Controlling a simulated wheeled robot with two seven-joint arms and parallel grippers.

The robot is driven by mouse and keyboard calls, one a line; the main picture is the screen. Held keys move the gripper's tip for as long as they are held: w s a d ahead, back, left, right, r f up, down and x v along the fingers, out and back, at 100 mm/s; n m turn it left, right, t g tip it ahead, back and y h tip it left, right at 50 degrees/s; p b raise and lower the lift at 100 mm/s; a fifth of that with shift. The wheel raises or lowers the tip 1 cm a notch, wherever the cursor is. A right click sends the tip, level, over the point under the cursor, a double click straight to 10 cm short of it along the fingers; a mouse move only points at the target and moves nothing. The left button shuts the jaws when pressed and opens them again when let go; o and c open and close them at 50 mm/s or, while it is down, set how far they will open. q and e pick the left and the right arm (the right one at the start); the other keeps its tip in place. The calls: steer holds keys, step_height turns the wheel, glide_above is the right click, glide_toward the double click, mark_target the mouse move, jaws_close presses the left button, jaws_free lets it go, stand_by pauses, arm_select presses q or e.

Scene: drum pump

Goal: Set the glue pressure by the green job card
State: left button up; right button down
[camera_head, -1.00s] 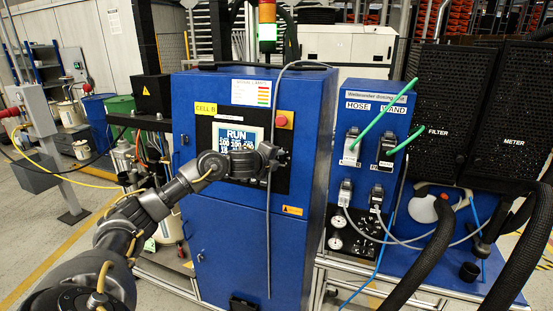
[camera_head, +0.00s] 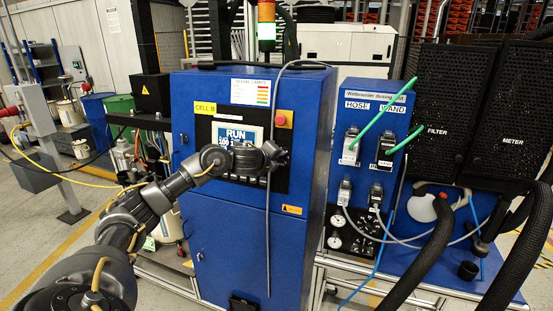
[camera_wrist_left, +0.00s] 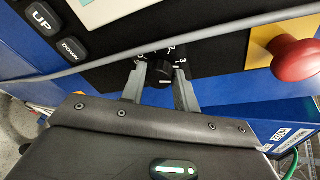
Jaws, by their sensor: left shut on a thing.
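The blue control cabinet (camera_head: 232,240) stands in the middle of the head view, with a lit screen (camera_head: 229,133) reading RUN above partly covered numbers. My left gripper (camera_head: 274,156) is at the panel just below and right of the screen. In the left wrist view, its two fingers (camera_wrist_left: 160,80) are shut on a black knob (camera_wrist_left: 158,74), one finger on each side. Marks "2" and "3" show around the knob; its exact setting cannot be read. I cannot make out a green job card. My right gripper is out of view.
A red emergency button (camera_wrist_left: 295,58) on a yellow plate sits right of the knob. A grey cable (camera_wrist_left: 215,47) runs across the panel close to the fingers. UP (camera_wrist_left: 42,19) and DOWN (camera_wrist_left: 73,48) buttons lie to the left.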

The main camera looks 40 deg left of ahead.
arm_select(q)
steer(key=o, duration=1)
steer(key=shift+f, duration=0.1)
steer(key=b+v, duration=0.1)
steer(key=v, duration=0.9)
steer(key=shift+s+d, duration=0.1)
steer(key=shift+s, duration=0.25)
